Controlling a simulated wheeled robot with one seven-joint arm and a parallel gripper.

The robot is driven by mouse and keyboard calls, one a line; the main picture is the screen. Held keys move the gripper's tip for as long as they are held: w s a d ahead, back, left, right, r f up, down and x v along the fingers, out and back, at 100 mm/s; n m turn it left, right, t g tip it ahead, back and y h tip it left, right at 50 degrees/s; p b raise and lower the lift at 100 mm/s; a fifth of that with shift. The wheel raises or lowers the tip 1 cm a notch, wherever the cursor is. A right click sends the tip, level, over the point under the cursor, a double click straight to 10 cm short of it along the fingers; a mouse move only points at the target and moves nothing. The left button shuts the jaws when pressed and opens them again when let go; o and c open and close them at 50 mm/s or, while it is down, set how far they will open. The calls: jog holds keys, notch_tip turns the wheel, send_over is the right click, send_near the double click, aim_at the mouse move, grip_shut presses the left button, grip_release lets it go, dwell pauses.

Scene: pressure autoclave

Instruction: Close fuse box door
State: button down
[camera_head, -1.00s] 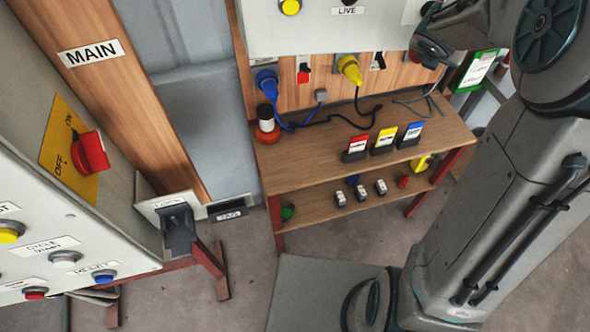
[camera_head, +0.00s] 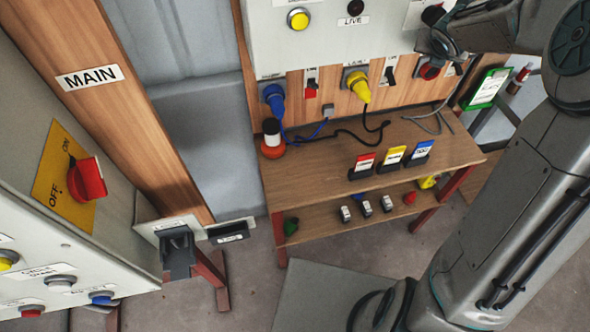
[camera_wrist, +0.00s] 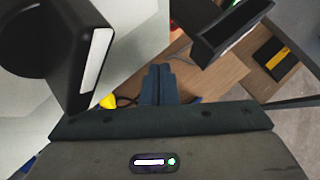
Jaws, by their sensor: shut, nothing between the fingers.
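I cannot pick out a fuse box door for certain in either view. My gripper (camera_wrist: 158,72) shows in the wrist view with its dark fingers shut together and empty. A black block with a white strip (camera_wrist: 92,68) is close to the camera at upper left. A black open-topped box (camera_wrist: 232,32) is at upper right. The fingers appear between these two, with no clear contact. In the head view my wrist is beside the grey panel (camera_head: 330,40) at upper right, and the fingertips are hard to make out.
A wooden two-shelf bench (camera_head: 310,180) below the panel holds cards and small items. A yellow plug (camera_head: 357,84) and a blue plug (camera_head: 273,97) have hanging cables. A control cabinet with a red switch (camera_head: 87,179) stands at left. A green-framed sheet (camera_head: 487,88) is at right.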

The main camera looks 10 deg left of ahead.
jog(key=shift+w+a+r, duration=0.15)
jog(key=shift+w+a, duration=0.15)
jog(key=shift+w, duration=0.05)
jog(key=shift+w+a+r, duration=0.1)
jog(key=shift+a+r, duration=0.05)
jog(key=shift+r, duration=0.1)
dwell(0.5)
jog(key=s+d+r+p, duration=0.1)
jog(key=s+d+r, duration=0.5)
jog(key=s, duration=0.4)
jog(key=shift+s, duration=0.25)
dwell(0.6)
jog(key=shift+a, duration=0.1)
